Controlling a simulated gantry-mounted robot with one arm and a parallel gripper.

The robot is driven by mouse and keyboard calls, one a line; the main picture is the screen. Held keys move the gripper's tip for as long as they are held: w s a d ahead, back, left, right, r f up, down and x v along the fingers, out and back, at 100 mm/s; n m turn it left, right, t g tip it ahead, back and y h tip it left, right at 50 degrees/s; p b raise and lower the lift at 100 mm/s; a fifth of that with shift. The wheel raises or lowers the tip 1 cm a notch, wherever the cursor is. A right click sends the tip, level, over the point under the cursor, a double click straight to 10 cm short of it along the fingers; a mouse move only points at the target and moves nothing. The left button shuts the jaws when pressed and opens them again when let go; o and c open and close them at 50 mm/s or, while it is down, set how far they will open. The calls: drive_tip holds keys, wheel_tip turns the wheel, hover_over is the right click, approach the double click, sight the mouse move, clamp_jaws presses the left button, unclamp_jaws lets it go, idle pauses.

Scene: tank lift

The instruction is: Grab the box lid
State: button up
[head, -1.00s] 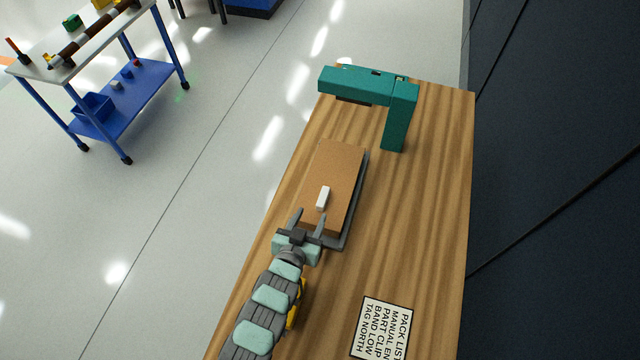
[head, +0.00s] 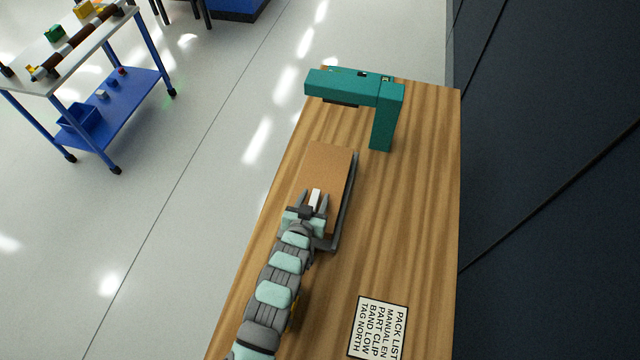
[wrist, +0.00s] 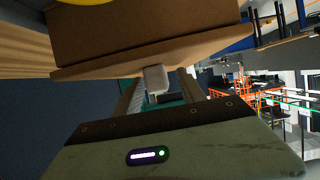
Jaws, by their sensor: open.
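The box lid (head: 328,164) is a flat brown cardboard panel on a box on the wooden table, with a small white handle (head: 315,197) on it. My gripper (head: 314,203) is open, with its two fingers on either side of the white handle in the head view. In the wrist view the handle (wrist: 156,79) sits in front of the gripper body, between the fingers, below the lid's edge (wrist: 110,68). Whether a finger touches the handle cannot be told. The lower end of the lid is hidden behind my gripper in the head view.
A dark grey tray or frame (head: 343,215) runs along the box's right side. A teal arch-shaped stand (head: 382,110) rises at the table's far end. A printed label (head: 378,327) lies at the near right. The right of the wooden table (head: 420,220) is clear. A blue cart (head: 125,95) stands at left.

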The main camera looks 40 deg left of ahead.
clamp_jaws()
idle(0.5)
